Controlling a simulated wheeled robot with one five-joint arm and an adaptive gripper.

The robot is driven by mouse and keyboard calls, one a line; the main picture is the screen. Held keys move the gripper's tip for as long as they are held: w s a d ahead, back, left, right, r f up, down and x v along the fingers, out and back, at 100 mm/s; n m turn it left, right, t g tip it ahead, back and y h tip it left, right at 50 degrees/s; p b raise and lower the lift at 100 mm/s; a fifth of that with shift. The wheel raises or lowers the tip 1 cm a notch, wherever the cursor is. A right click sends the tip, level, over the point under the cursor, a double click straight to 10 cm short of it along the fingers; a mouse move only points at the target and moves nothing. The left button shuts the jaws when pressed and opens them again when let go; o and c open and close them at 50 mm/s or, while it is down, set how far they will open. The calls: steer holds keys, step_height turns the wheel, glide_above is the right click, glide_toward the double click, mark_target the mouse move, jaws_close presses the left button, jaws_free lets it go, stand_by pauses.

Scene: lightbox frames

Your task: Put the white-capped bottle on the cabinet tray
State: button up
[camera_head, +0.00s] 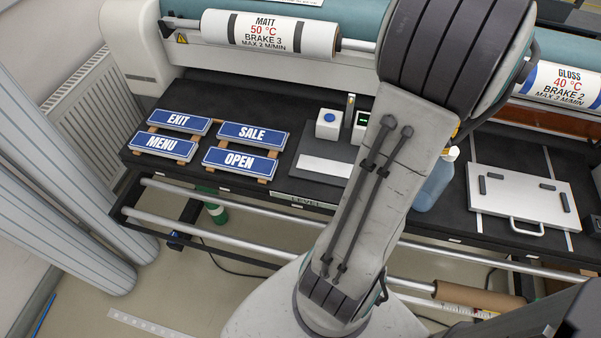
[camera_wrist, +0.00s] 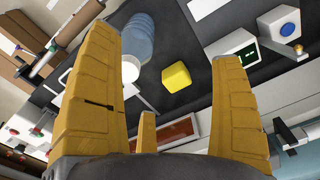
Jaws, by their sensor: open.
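A translucent blue bottle (camera_head: 434,188) with a white cap (camera_head: 453,153) stands on the black bench, partly hidden behind my arm in the head view. In the wrist view the bottle (camera_wrist: 139,38) shows beyond the left finger, its white cap (camera_wrist: 130,70) towards the gripper. The cap and bottle lie apart from the fingers, nearer the left one. The head view hides the gripper behind the arm. I cannot pick out a cabinet tray with certainty.
A yellow block (camera_wrist: 177,77) shows between the fingers in the wrist view. A white panel with a handle (camera_head: 525,198) lies right of the bottle. A white box with a blue button (camera_head: 329,124) and several blue signs (camera_head: 174,122) are left. Laminator rollers (camera_head: 270,32) run behind.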

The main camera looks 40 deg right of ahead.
steer(key=w+a+r+n+t+h, duration=0.1)
steer(key=w+a+n, duration=0.3)
steer(key=w+a, duration=0.3)
steer(key=w+a+r+n, duration=0.1)
steer(key=w+a+n, duration=0.3)
steer(key=a, duration=0.6)
steer(key=a+n+t, duration=0.1)
steer(key=a+n, duration=0.2)
steer(key=a, duration=0.4)
steer(key=s+a+f+n+t+y, duration=0.1)
steer(key=a+n, duration=0.2)
steer(key=a, duration=0.5)
steer(key=shift+s+f+t, duration=0.2)
steer(key=shift+f+t, duration=0.05)
steer(key=shift+t, duration=0.15)
steer(key=shift+o, duration=1.4)
steer(key=shift+s+a+f+n, duration=0.2)
steer(key=shift+s+a+n, duration=0.1)
steer(key=shift+a, duration=0.25)
